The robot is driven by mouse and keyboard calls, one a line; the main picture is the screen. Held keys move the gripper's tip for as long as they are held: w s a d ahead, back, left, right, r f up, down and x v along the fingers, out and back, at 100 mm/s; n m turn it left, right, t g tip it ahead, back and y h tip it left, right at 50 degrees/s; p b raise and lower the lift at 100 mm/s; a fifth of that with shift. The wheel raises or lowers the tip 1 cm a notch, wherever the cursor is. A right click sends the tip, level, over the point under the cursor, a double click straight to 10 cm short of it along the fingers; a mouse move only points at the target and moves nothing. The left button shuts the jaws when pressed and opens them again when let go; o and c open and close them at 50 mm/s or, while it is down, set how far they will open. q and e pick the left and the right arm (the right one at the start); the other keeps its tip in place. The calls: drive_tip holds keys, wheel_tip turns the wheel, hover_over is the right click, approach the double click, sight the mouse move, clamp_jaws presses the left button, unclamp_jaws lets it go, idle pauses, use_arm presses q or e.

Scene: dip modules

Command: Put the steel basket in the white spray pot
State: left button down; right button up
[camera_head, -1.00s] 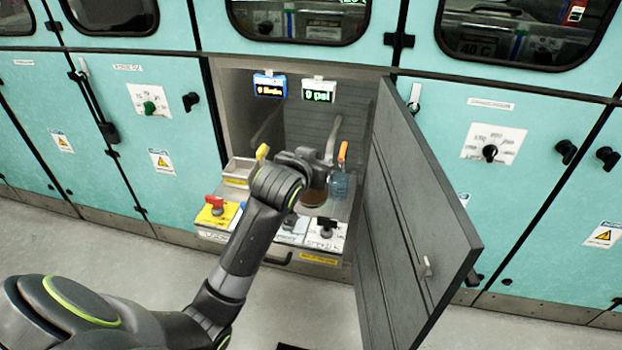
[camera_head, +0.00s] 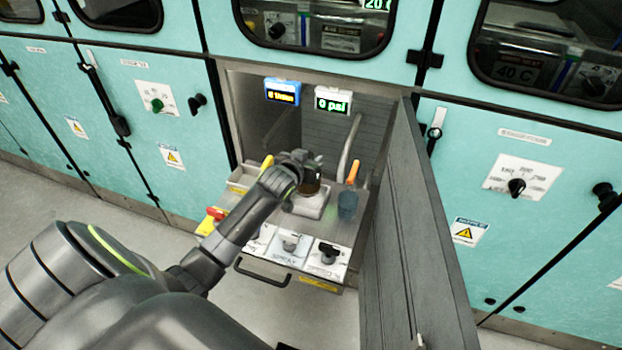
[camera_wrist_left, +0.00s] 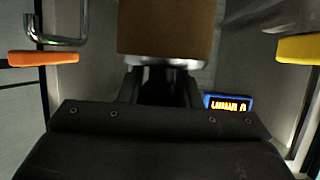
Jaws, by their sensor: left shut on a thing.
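My left gripper (camera_head: 312,168) is inside the open bay, shut on a brown, round-sided thing (camera_head: 311,187), which I take to be the steel basket. In the left wrist view it (camera_wrist_left: 166,30) shows a brown wall and a shiny metal band next to the fingers (camera_wrist_left: 163,84). The white spray pot (camera_head: 309,206) is a pale block below the held thing. The held thing covers its back part in the head view, and I cannot tell whether they touch. My right gripper is not in view.
A bluish container (camera_head: 347,205) with an orange handle stands close on the right. A yellow handle (camera_head: 266,164) is on the left. Knobs (camera_head: 290,243) line the bay's front. The open grey door (camera_head: 415,220) bounds the right side. Two displays (camera_head: 332,101) hang at the back.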

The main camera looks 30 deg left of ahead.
use_arm(q)
drive_tip(key=shift+w+f, duration=0.1)
drive_tip(key=shift+f, duration=2.7)
drive_tip(key=shift+f, duration=0.15)
drive_tip(key=c, duration=1)
unclamp_jaws()
drive_tip(key=shift+c, duration=0.2)
drive_tip(key=shift+r, duration=0.2)
drive_tip(key=v, duration=1.2)
drive_tip(key=shift+f, duration=0.1)
